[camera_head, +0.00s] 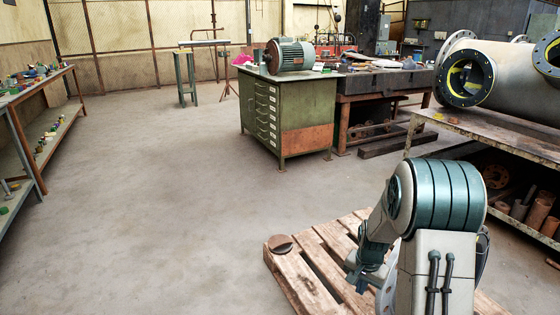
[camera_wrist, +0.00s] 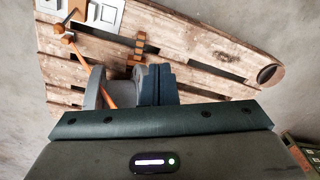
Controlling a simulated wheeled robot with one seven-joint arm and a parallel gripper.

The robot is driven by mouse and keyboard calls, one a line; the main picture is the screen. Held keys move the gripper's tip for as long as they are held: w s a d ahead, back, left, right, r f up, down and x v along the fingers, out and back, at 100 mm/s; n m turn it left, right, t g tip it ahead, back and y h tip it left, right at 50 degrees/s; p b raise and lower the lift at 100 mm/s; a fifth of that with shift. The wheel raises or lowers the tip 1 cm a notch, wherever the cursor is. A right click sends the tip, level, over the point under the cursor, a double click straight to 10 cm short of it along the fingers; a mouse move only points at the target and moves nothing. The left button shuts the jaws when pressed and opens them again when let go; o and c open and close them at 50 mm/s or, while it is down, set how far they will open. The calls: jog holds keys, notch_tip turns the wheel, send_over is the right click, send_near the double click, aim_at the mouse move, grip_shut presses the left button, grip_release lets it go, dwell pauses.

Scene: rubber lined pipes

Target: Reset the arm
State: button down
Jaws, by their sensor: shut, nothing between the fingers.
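In the wrist view my gripper (camera_wrist: 159,72) points at the wooden pallet, with its two dark teal fingers pressed together and nothing between them. In the head view my arm is folded at the lower right over the wooden pallet (camera_head: 310,262). My gripper's fingertips cannot be made out there. The pallet also shows in the wrist view (camera_wrist: 205,42), below my gripper. The height of my gripper above it is hard to judge.
The pallet holds a dark round disc (camera_wrist: 267,74), small brown blocks (camera_wrist: 138,48), a wooden-handled tool (camera_wrist: 88,65) and a white square piece (camera_wrist: 106,12). A green cabinet (camera_head: 262,125) carries a motor (camera_head: 290,55). A pipe bench (camera_head: 490,128) stands right.

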jog(key=s+a+r+n+p, duration=0.1)
jog(key=s+a+r+p, duration=0.15)
jog(key=r, duration=0.65)
jog(key=s+a+r+n+t+p, duration=0.15)
jog(key=s+r+p, duration=0.25)
jog(key=r, duration=0.4)
jog(key=s+a+r+n+g+p, duration=0.1)
jog(key=s+r+p, duration=0.3)
jog(key=r, duration=0.5)
jog(key=s+a+r+n+t+p, duration=0.1)
jog(key=s+a+r+n+p, duration=0.2)
jog(key=s+r+p, duration=0.6)
jog(key=s+r+n, duration=0.1)
jog(key=s+r, duration=0.3)
jog(key=r, duration=0.1)
jog(key=shift+s+r, duration=0.3)
jog(key=shift+r, duration=0.05)
